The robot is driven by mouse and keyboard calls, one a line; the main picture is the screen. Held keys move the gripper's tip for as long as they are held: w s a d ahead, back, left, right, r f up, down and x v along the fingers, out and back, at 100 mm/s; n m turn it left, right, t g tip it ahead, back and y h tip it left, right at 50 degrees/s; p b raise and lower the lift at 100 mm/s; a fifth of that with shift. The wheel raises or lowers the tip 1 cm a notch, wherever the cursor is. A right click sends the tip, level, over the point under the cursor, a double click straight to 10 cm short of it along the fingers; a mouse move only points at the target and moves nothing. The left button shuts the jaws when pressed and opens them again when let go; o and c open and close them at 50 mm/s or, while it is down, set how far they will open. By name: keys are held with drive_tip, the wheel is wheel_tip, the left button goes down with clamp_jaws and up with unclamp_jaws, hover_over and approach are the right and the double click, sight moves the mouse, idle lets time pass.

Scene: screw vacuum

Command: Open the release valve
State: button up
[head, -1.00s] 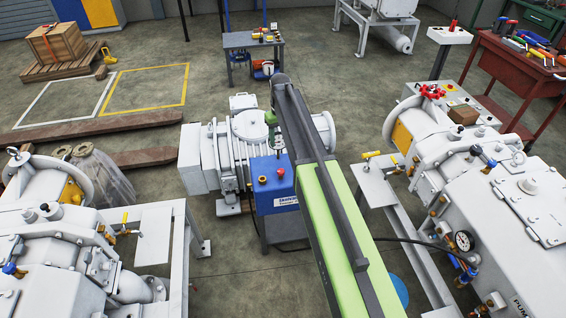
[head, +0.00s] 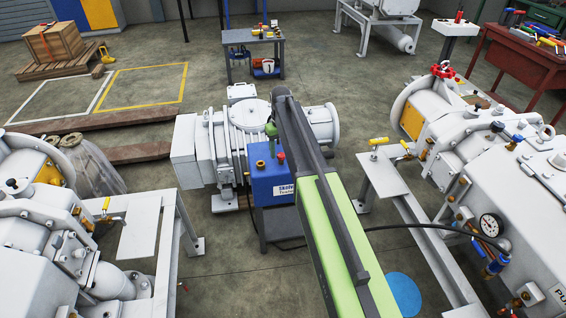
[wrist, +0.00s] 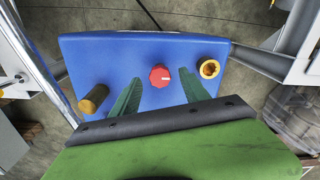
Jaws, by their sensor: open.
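A red round knob (wrist: 160,76) with a white mark sits on the blue panel (wrist: 110,50) in the wrist view. No label shows which fitting is the release valve. A brass cylindrical knob (wrist: 93,99) is at the panel's left, and a yellow ring-shaped fitting (wrist: 209,68) at its right. My gripper (wrist: 161,82) is open and empty, with a green finger on either side of the red knob; contact cannot be told. In the head view the blue box (head: 270,195) stands below my arm, with its red knob (head: 281,156) showing.
White machines stand at left (head: 30,225) and right (head: 540,195); a white pump (head: 206,150) is behind the box. A black hose (head: 390,228) runs from the right.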

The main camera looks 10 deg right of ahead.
drive_tip(key=shift+f, duration=0.65)
drive_tip(key=shift+r, duration=0.1)
clamp_jaws()
drive_tip(key=shift+d, duration=0.25)
drive_tip(key=shift+a, duration=0.1)
